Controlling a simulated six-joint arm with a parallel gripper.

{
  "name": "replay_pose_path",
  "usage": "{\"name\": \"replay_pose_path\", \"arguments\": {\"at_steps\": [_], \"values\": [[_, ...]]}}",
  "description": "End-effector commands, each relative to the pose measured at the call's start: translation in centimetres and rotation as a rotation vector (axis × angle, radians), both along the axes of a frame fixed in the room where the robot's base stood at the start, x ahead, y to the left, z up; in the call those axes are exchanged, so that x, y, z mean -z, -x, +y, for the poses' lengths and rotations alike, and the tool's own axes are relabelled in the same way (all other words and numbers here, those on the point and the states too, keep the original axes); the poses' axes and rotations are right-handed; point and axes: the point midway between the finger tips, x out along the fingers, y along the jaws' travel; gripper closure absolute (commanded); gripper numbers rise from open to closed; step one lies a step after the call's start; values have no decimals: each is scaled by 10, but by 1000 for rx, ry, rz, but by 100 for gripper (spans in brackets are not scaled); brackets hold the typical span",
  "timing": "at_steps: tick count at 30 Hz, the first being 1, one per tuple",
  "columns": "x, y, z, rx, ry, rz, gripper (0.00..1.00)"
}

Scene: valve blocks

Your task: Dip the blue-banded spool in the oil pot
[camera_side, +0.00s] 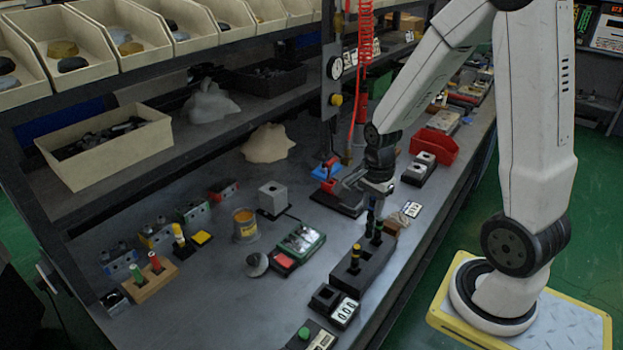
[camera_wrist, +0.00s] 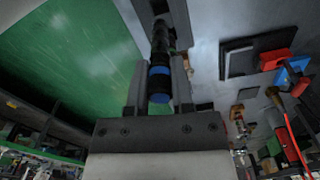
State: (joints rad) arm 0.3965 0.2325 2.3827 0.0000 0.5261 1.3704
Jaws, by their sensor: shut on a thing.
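The blue-banded spool (camera_wrist: 159,84) is dark and ribbed, with a blue ring and a blue end. In the wrist view it lies between the fingers of my gripper (camera_wrist: 160,78), which is shut on it. In the side view my gripper (camera_side: 374,212) points down just above the far end of a black rack (camera_side: 362,272). I cannot tell whether the spool's lower end is clear of the rack.
A yellow-banded spool (camera_side: 355,257) stands in the black rack. A green-framed tester (camera_side: 301,241) lies between the rack and the pot. A grey block (camera_side: 272,198) stands behind the pot. A wooden stand (camera_side: 152,280) holds red and green spools. A red hose (camera_side: 361,70) hangs behind my gripper.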

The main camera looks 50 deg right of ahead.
Motion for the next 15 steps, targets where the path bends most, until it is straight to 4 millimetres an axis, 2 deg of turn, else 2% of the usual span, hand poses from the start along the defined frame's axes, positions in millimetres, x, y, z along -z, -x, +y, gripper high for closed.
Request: {"name": "replay_pose_path", "arguments": {"at_steps": [9,15], "values": [[0,-3,0,-3,0,-1,100],[-2,-18,-2,-23,0,-1,100]]}}
